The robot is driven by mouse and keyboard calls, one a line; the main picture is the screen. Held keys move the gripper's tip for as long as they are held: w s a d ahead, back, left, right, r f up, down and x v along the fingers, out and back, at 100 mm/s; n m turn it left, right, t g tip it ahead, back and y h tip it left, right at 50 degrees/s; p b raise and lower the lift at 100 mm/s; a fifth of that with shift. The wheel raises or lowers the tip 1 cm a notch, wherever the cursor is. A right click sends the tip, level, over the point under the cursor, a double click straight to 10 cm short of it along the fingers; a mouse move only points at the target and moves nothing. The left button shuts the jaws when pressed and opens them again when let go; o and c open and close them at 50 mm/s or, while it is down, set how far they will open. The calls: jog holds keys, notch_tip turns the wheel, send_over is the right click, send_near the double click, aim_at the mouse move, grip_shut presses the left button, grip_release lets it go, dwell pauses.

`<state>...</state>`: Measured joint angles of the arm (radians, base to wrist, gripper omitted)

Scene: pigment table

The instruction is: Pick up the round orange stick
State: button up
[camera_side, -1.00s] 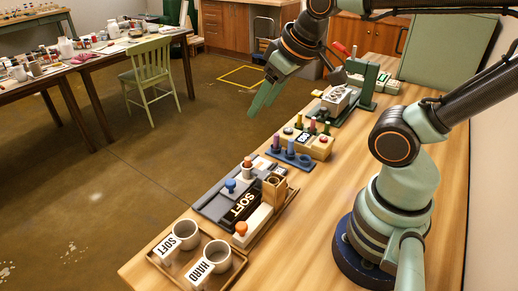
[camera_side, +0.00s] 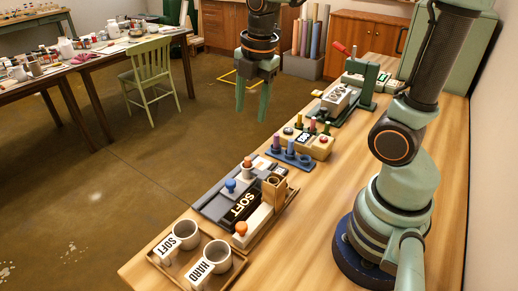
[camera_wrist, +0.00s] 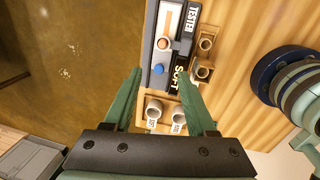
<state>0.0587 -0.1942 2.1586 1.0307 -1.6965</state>
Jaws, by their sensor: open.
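My gripper (camera_side: 250,118) hangs with its green fingers pointing down, apart and empty, high beyond the table's left edge in the side view. In the wrist view my gripper (camera_wrist: 159,74) frames the tester area, with nothing between its fingers. Small upright sticks, including a yellowish-orange one (camera_side: 299,121), stand in the cream box behind the blue rack (camera_side: 290,158). I cannot tell whether this is the round orange stick. Another orange round top (camera_side: 240,228) shows on a cream block near the table front.
The grey tester (camera_side: 215,205) with a blue knob and SOFT sign lies mid-table. A wooden tray (camera_side: 158,258) holds SOFT and HARD cups in front. A green press (camera_side: 367,82) stands behind.

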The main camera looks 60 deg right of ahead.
aim_at(248, 158)
jog(key=f+n, duration=0.2)
jog(key=f, duration=0.3)
jog(key=w+f+n+g, duration=0.1)
jog(key=f+n, duration=0.2)
jog(key=f, duration=0.2)
jog(key=w+f+n, duration=0.1)
jog(key=f+n, duration=0.2)
jog(key=f, duration=0.2)
jog(key=shift+d+g, duration=0.3)
jog(key=shift+d, duration=0.1)
grip_shut()
